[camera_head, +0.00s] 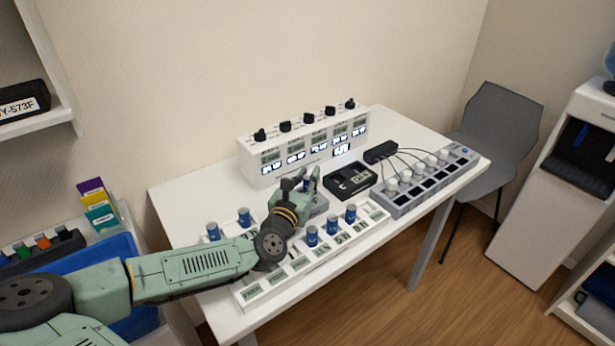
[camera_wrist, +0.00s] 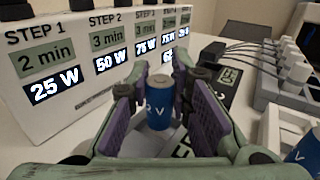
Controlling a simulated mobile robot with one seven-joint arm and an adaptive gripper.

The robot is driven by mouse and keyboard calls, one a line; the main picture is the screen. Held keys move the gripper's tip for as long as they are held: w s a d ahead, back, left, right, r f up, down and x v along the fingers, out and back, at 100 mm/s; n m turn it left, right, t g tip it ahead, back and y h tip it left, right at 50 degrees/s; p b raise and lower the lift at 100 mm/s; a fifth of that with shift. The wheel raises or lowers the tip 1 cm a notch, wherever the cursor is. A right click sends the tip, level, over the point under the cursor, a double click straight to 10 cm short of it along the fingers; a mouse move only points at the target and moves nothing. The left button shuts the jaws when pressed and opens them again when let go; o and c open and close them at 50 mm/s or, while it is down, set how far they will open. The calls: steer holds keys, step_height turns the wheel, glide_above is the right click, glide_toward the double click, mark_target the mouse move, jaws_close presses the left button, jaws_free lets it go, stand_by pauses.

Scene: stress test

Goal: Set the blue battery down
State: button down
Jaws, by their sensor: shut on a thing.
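My gripper (camera_head: 304,184) is over the white table (camera_head: 185,205), in front of the white step panel. In the wrist view its purple-padded fingers (camera_wrist: 160,98) are shut on a blue battery (camera_wrist: 158,110) with a silver top, held upright between them. In the head view the fingers mostly hide this battery. A grey device (camera_head: 318,206) sits under and beside the gripper; whether the battery touches it cannot be told. Several other blue batteries (camera_head: 332,224) stand upright along the white rack (camera_head: 290,283) with small green displays.
The step panel (camera_head: 262,171) with knobs stands close behind the gripper. A black device (camera_head: 349,181) lies to its right, then a grey charger strip (camera_head: 418,190) with cables. Two batteries (camera_head: 244,217) stand left of the arm. The table's back left is clear.

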steer(key=shift+s+f+b, duration=0.1)
steer(key=shift+f+b, duration=0.55)
steer(key=shift+b, duration=0.05)
steer(key=c, duration=1.5)
jaws_free()
steer(key=shift+f, duration=0.1)
steer(key=shift+o, duration=0.2)
steer(key=shift+r+p, duration=0.75)
steer(key=shift+p, duration=0.15)
steer(key=shift+s+a+f+b, duration=0.25)
steer(key=shift+s+f+b, duration=0.35)
steer(key=shift+b, duration=0.1)
steer(key=b+v, duration=0.1)
steer(key=v, duration=0.2)
steer(key=b+v, duration=0.1)
steer(key=v, duration=0.2)
steer(key=r+b+v, duration=0.1)
steer(key=v, duration=0.2)
steer(key=shift+s+a, duration=0.15)
steer(key=shift+s, duration=0.15)
steer(key=shift+s+a+r, duration=0.1)
steer(key=shift+s, duration=0.3)
